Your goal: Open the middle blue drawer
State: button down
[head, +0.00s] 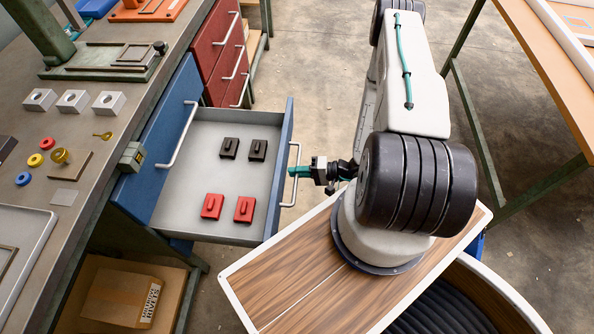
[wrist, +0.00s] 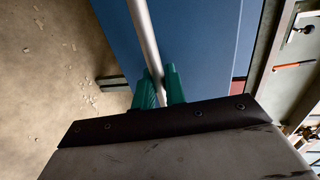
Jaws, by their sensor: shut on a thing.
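The blue drawer (head: 278,190) below a closed blue drawer (head: 163,125) stands well out from the bench in the head view. Its grey tray (head: 190,190) shows two black blocks (head: 243,149) and two red blocks (head: 228,207). My gripper (head: 298,171) reaches its silver bar handle (head: 290,196) from the right. In the wrist view my green fingers (wrist: 160,82) lie on either side of the handle (wrist: 144,35), shut on it, in front of the blue drawer front (wrist: 210,45). Any drawer below is hidden.
The bench top (head: 95,165) at the left holds metal blocks, rings and a tray. Red drawers (head: 222,50) are behind the open drawer. A cardboard box (head: 122,297) sits on a low shelf. A wooden table (head: 555,60) stands at the right. Floor is clear behind the drawer.

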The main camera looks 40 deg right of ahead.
jog(key=c, duration=1.6)
grip_release()
jog(key=shift+o, duration=0.2)
jog(key=shift+d, duration=0.1)
jog(key=v, duration=0.7)
jog(key=shift+s+d, duration=0.2)
jog(key=shift+s, duration=0.1)
jog(key=shift+r, duration=0.1)
